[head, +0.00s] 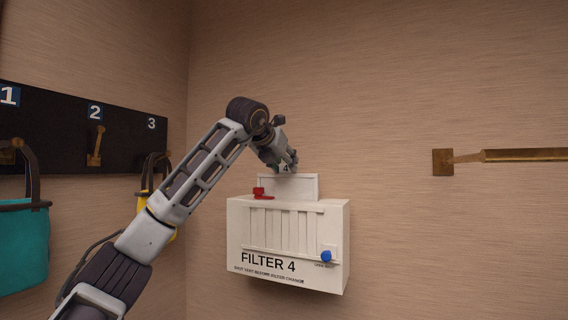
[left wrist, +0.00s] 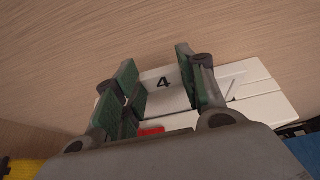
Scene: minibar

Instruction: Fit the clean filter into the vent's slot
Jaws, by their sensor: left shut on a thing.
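The vent (head: 338,225) is a white wall box marked FILTER 4, with a slatted front, a red lever (head: 262,194) on top and a blue knob (head: 326,256) low at the right. The filter (head: 304,188), a pale framed panel, stands upright at the top of the box; how deep it sits in the slot is hidden. My left gripper (head: 283,168) is shut on its upper edge, at the tab marked 4. In the left wrist view the tab (left wrist: 155,95) lies between the green-padded fingers. My right gripper is out of view.
A dark board (head: 60,125) with numbered hooks is on the left wall. A teal bag (head: 24,245) and a yellow bag (head: 145,205) hang there, the yellow partly behind my arm. A brass bar (head: 520,155) sticks out at the right. The wall between is clear.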

